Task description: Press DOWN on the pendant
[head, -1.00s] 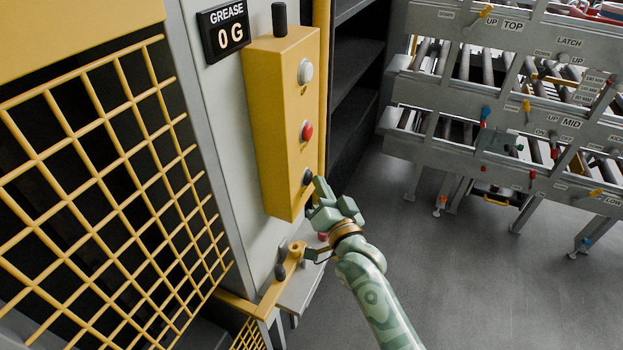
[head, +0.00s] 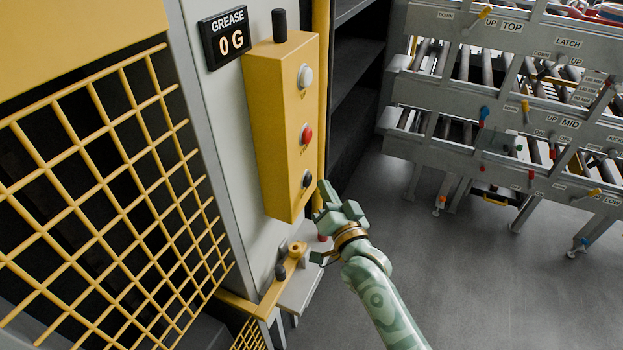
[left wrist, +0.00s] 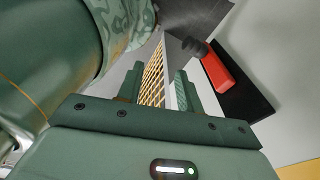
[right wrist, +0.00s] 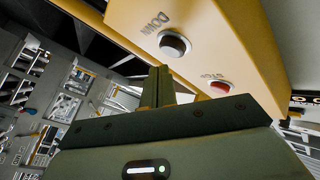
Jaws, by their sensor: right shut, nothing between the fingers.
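The yellow pendant (head: 274,130) hangs on the grey panel, with a white button (head: 305,76) on top, a red one (head: 306,134) in the middle and a dark one (head: 307,179) lowest. In the right wrist view the dark button (right wrist: 174,44) is labelled DOWN and the red button (right wrist: 220,88) STOP. My right gripper (head: 325,188) is shut and empty, just right of the dark button and apart from it. Its fingers (right wrist: 158,84) also show below that button in the right wrist view. My left gripper (left wrist: 158,88) is open and empty in its own wrist view, and out of the head view.
A yellow mesh guard (head: 95,190) fills the left. A GREASE display (head: 226,34) reads 0 G. Roller racks (head: 500,110) stand at right. A red handle (left wrist: 215,70) shows in the left wrist view. Floor (head: 480,280) is clear.

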